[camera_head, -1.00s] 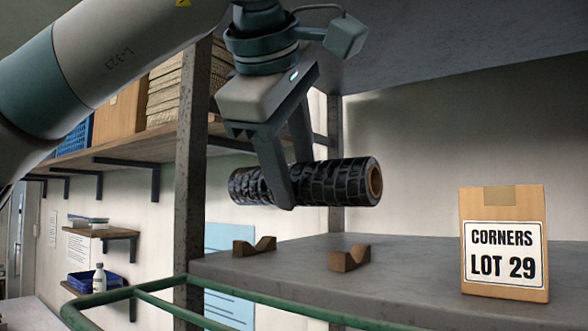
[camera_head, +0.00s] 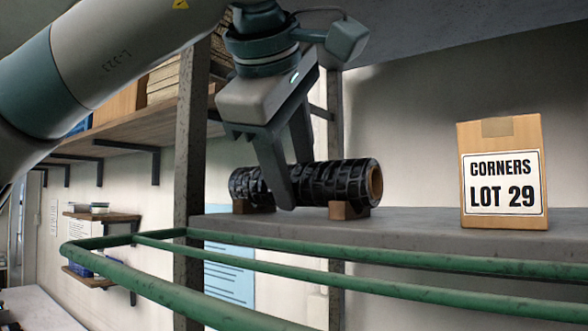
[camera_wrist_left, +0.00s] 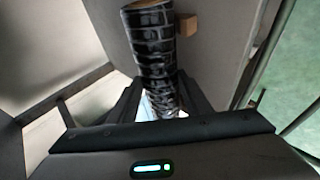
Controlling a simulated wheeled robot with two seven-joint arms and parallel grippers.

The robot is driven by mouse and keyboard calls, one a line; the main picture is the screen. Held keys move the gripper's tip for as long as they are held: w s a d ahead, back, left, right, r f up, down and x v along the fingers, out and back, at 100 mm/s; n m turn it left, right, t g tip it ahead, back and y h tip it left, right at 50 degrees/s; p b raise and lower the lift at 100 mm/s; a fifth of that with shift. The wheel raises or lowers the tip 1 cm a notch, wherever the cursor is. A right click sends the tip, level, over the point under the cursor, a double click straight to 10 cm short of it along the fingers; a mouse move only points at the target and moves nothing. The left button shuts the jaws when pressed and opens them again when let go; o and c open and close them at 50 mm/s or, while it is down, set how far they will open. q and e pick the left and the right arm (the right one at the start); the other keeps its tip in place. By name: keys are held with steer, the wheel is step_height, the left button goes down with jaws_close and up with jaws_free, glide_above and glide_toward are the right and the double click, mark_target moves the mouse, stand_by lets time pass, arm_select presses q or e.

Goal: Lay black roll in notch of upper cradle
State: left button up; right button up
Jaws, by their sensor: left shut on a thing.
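The black roll (camera_head: 332,182) has a tread-like pattern and a brown core at its right end. It lies level in the head view. My left gripper (camera_head: 288,186) is shut on its middle from above. The upper cradle is two brown notched blocks on the shelf, a right block (camera_head: 348,211) and a left block (camera_head: 242,207). The roll covers their notches in the head view, so I cannot tell whether it touches them. The left wrist view shows the roll (camera_wrist_left: 153,45) between the fingers, with one cradle block (camera_wrist_left: 186,25) partly showing beside it. My right gripper is out of view.
The grey shelf (camera_head: 420,222) bears the cradle and a cardboard box (camera_head: 503,140) labelled "CORNERS LOT 29" at the right. A green rail (camera_head: 330,265) runs in front. A dark post (camera_head: 190,160) stands left of the roll. The shelf between roll and box is clear.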

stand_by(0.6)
arm_select(q)
steer(key=o, duration=1.4)
steer(key=shift+o, duration=0.2)
steer(key=shift+d+f, duration=0.1)
steer(key=shift+s+f, duration=0.1)
steer(key=shift+f, duration=0.1)
steer(key=shift+r, duration=0.1)
steer(key=shift+s+r+b, duration=0.2)
steer(key=shift+r+b, duration=0.1)
steer(key=shift+b, duration=0.1)
steer(key=b+v, duration=0.2)
steer(key=v, duration=1.5)
